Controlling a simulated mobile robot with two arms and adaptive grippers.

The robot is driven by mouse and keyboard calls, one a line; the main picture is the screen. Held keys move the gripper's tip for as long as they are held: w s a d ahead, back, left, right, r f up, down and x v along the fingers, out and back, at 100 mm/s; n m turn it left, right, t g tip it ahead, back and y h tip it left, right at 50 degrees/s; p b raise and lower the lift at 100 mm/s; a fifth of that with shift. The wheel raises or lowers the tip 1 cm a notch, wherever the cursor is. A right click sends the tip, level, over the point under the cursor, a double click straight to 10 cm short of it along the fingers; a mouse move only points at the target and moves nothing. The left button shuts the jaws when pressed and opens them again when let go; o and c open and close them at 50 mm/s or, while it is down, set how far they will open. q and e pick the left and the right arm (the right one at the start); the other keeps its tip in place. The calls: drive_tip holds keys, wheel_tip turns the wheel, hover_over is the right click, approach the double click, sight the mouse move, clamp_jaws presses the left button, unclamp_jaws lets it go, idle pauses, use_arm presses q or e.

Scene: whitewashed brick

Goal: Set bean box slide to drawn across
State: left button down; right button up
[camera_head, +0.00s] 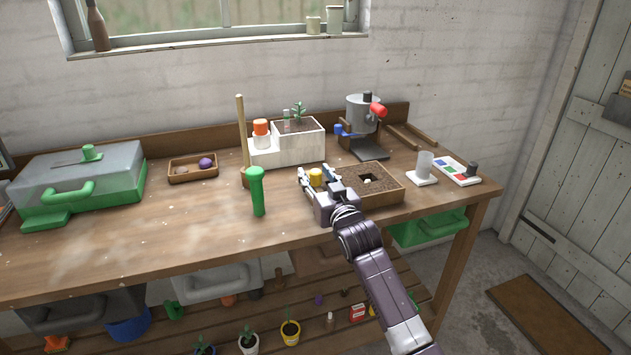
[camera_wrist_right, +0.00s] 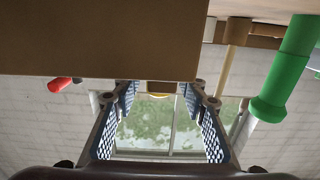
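The bean box appears to be the brown, speckled box (camera_head: 388,198) on the right half of the bench, with a dark square opening in its top. A yellow knob (camera_head: 316,176) stands at its left side, probably the slide's handle. My right gripper (camera_head: 318,174) is at this knob, its fingers apart on either side. In the right wrist view, which looks upside down, the box's plain brown side (camera_wrist_right: 90,40) fills the upper left. My left gripper is out of view.
A green dibber (camera_head: 257,190) stands close left of my right gripper. Behind are a white planter (camera_head: 298,150) and a grey pot device with a red handle (camera_head: 362,112). A clear cup (camera_head: 425,164) stands right. The bench front left of the dibber is clear.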

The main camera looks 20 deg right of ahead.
drive_tip(key=shift+w, duration=0.15)
drive_tip(key=c, duration=0.6)
clamp_jaws()
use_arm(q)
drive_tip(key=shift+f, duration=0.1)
